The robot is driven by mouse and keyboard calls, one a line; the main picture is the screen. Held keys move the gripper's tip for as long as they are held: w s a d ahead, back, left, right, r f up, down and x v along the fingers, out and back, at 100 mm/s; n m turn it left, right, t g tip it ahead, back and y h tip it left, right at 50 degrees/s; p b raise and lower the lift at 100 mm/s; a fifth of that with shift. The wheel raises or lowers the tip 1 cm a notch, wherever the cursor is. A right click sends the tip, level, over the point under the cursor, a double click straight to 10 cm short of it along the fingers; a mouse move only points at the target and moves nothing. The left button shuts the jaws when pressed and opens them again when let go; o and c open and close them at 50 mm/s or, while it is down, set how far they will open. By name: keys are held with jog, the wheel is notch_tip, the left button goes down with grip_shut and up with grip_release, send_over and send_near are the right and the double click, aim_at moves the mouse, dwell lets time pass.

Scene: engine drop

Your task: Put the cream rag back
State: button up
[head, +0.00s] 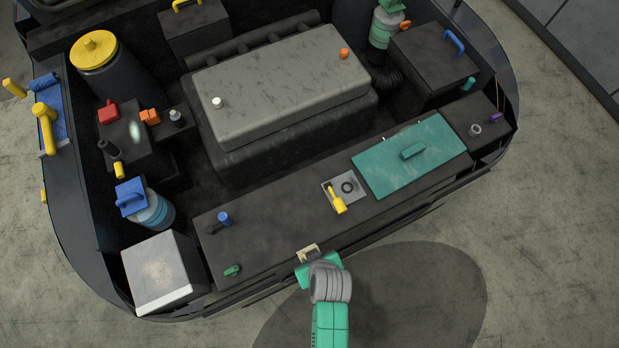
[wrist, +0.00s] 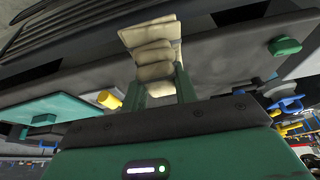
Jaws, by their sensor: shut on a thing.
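The cream rag (head: 308,252) is a small, pale, folded bundle at the front edge of the dark front panel (head: 270,233) of the engine bay. In the wrist view the rag (wrist: 152,48) sits bunched in layers between my green fingers. My gripper (head: 309,257) is shut on it, at the panel's front edge. The fingers also show in the wrist view (wrist: 160,88), one on each side of the rag's lower part. I cannot tell whether the rag touches the panel.
On the panel lie a green knob (head: 232,270), a blue-capped part (head: 223,218), a grey plate (head: 345,188) with a yellow handle (head: 337,200), and a teal lid (head: 413,155). A white-topped box (head: 158,270) stands at the left. The panel is bare between the green knob and the plate.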

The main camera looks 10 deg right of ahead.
jog(key=shift+s, duration=0.6)
jog(key=w, duration=0.5)
jog(key=w+a+f, duration=0.1)
jog(key=w, duration=0.4)
jog(key=w+a+b, duration=0.1)
jog(key=w, duration=0.4)
jog(key=shift+a+f, duration=0.15)
jog(key=shift+a, duration=0.05)
jog(key=shift+w+a+f, duration=0.15)
jog(key=shift+w, duration=0.55)
notch_tip(320, 180, down, 3)
jog(key=shift+s+r, duration=0.1)
jog(key=shift+r, duration=0.1)
jog(key=shift+f+b, duration=0.4)
jog(key=shift+f, duration=0.05)
jog(key=o, duration=0.9)
jog(key=shift+r, duration=0.1)
jog(key=shift+o, duration=0.2)
jog(key=p+v, duration=0.1)
jog(key=v, duration=0.6)
jog(key=shift+s+d+r+p, duration=0.25)
jog(key=shift+s+p, duration=0.1)
jog(key=shift+s, duration=0.05)
